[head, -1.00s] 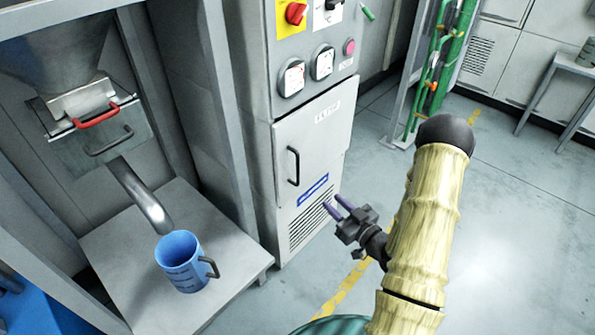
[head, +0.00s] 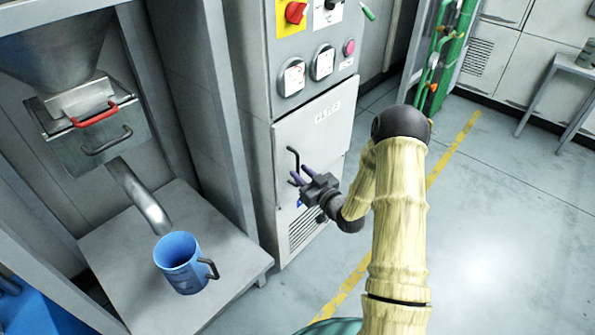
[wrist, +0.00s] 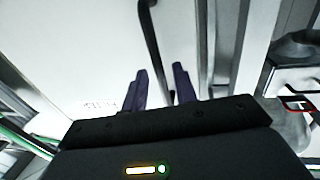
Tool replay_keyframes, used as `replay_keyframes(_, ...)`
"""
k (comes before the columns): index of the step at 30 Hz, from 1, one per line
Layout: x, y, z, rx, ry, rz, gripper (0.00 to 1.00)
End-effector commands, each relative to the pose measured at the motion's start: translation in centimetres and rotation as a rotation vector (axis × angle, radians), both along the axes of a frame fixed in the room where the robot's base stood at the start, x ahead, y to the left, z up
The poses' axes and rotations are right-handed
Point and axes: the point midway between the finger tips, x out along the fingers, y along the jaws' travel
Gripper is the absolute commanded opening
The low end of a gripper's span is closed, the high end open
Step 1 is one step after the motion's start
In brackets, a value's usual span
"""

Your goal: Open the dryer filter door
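The dryer filter door (head: 325,130) is a pale grey panel low on the cabinet, and it looks shut. Its black bar handle (head: 292,165) stands upright near the door's left edge. My gripper (head: 300,177) is in front of the door at the handle's lower part, and it hides part of the blue label. In the wrist view my gripper's two purple fingers (wrist: 157,88) are apart, and the black handle (wrist: 152,45) runs between their tips. I cannot tell how deep the handle is between the fingers; they do not look closed on it.
Gauges and a red knob (head: 295,12) are above the door. To the left, a blue mug (head: 180,262) stands on a grey shelf (head: 120,262) under a spout (head: 140,197), beside a grey frame post. The floor at right is open.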

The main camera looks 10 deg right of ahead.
Motion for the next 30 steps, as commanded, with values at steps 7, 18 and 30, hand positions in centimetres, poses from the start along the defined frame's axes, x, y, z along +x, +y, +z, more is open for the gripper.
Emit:
replay_keyframes(7, 2.0, 1.0, -0.1, 0.000, 0.001, 0.000, 0.28)
replay_keyframes(18, 2.1, 1.0, 0.0, 0.000, 0.001, 0.000, 0.07)
replay_keyframes(30, 1.9, 1.0, 0.0, 0.000, 0.001, 0.008, 0.00)
